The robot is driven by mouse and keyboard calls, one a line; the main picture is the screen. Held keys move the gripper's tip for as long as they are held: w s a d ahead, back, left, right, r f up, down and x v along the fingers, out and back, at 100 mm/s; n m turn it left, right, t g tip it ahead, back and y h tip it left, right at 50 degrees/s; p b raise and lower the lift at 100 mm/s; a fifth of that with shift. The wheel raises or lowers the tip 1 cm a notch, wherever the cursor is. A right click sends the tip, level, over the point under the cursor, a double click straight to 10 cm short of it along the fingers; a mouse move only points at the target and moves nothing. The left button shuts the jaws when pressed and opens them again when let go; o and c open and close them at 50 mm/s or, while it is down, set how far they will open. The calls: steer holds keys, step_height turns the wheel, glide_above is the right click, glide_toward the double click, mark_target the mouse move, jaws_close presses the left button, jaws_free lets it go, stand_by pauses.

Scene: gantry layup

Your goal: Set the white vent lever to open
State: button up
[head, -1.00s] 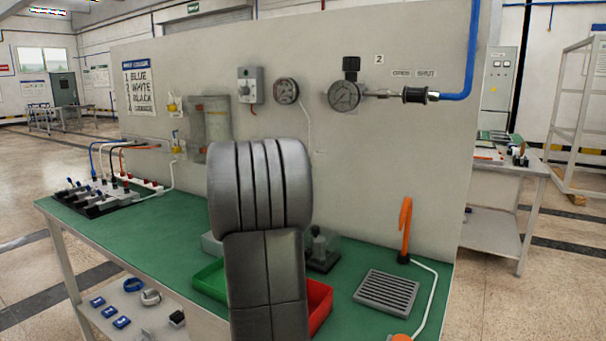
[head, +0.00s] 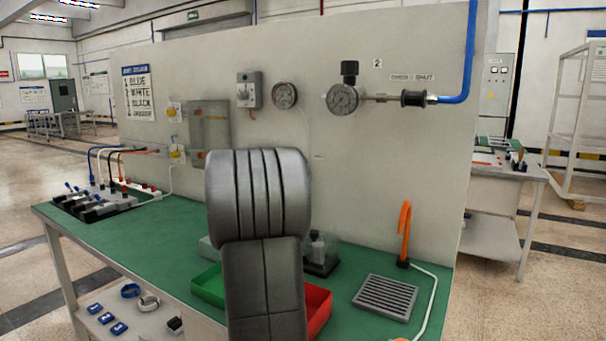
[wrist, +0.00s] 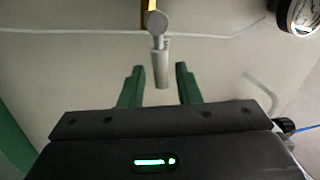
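In the wrist view a pale grey-white lever (wrist: 161,70) hangs down from a round hub (wrist: 157,22) on the panel, with a yellow strip above the hub. The lever's lower end reaches between the two green fingers of my gripper (wrist: 159,84). The fingers are spread, with a gap on each side of the lever, and hold nothing. I cannot tell how deep the lever sits between them. In the head view my arm covers the gripper, and I cannot make out this lever there.
The upright panel (head: 430,160) carries a round gauge (head: 285,95), a larger gauge (head: 343,98), and OPEN and SHUT labels (head: 412,77). On the green bench (head: 155,235) are a green bin (head: 207,286), a red bin (head: 318,305), a grey grille (head: 385,297) and an orange hook (head: 405,230).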

steer(key=v, duration=1.4)
steer(key=shift+w+d, duration=0.1)
steer(key=shift+d, duration=0.05)
steer(key=x, duration=1.3)
steer(key=shift+w+d+r, duration=0.15)
steer(key=shift+w, duration=0.2)
